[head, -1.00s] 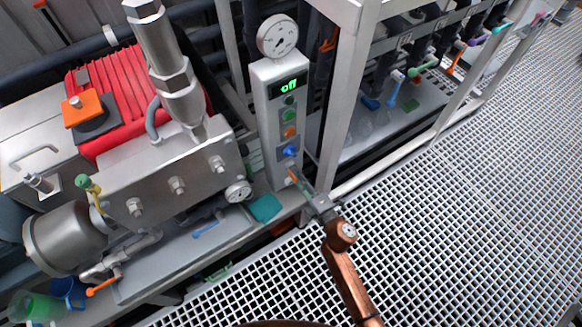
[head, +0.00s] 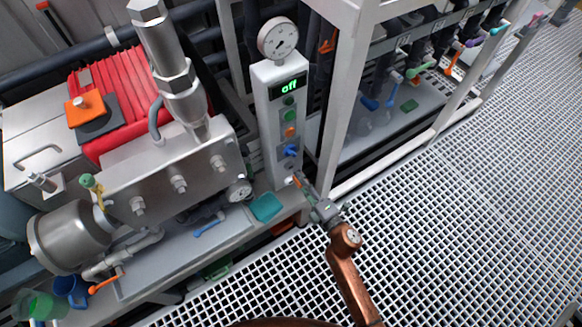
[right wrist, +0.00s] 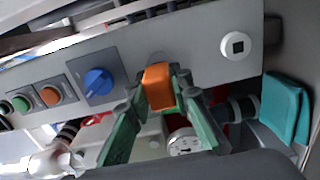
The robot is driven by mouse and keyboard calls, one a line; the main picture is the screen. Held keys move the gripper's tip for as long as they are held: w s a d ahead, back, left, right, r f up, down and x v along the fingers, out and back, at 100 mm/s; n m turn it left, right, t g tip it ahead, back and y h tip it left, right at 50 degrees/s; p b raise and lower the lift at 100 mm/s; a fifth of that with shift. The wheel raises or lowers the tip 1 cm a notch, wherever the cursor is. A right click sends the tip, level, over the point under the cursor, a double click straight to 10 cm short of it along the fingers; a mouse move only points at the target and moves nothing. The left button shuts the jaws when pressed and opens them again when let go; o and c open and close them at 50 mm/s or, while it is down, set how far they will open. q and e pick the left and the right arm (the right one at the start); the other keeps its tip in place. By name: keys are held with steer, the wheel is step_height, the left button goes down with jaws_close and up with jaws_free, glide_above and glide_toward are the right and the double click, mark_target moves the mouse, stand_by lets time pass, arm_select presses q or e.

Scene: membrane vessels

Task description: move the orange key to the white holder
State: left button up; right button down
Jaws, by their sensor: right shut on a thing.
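The orange key (right wrist: 157,88) is held between the green fingertips of my right gripper (right wrist: 160,92) in the right wrist view. A pale round socket shows on the panel just behind the key; whether they touch is unclear. In the head view my right gripper (head: 308,190) is at the lower end of the grey control panel, with the orange key (head: 297,182) at its tip. My left gripper is not in view.
The panel (head: 262,120) carries a blue knob (head: 290,150), orange and green buttons, a display reading "off" and a gauge (head: 278,38). A teal cloth-like item (head: 265,207) lies to its left. A frame post (head: 340,100) stands close right. The grating floor is open.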

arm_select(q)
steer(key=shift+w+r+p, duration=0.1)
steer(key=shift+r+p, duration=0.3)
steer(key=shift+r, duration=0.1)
arm_select(e)
steer(key=shift+v, duration=1.65)
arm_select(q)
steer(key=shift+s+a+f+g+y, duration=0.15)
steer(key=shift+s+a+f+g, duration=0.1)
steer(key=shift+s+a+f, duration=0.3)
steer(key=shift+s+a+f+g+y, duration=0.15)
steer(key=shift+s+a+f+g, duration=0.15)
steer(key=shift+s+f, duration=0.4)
arm_select(e)
steer(key=s+d+r+m+t+h, duration=0.3)
steer(key=s+d+r+m+h, duration=0.4)
steer(key=s+d+r, duration=0.9)
steer(key=s+d+h, duration=0.1)
steer(key=d+h, duration=0.1)
steer(key=h, duration=0.1)
steer(key=shift+s+d+h, duration=0.3)
steer(key=shift+s+d, duration=0.05)
steer(key=shift+d, duration=0.05)
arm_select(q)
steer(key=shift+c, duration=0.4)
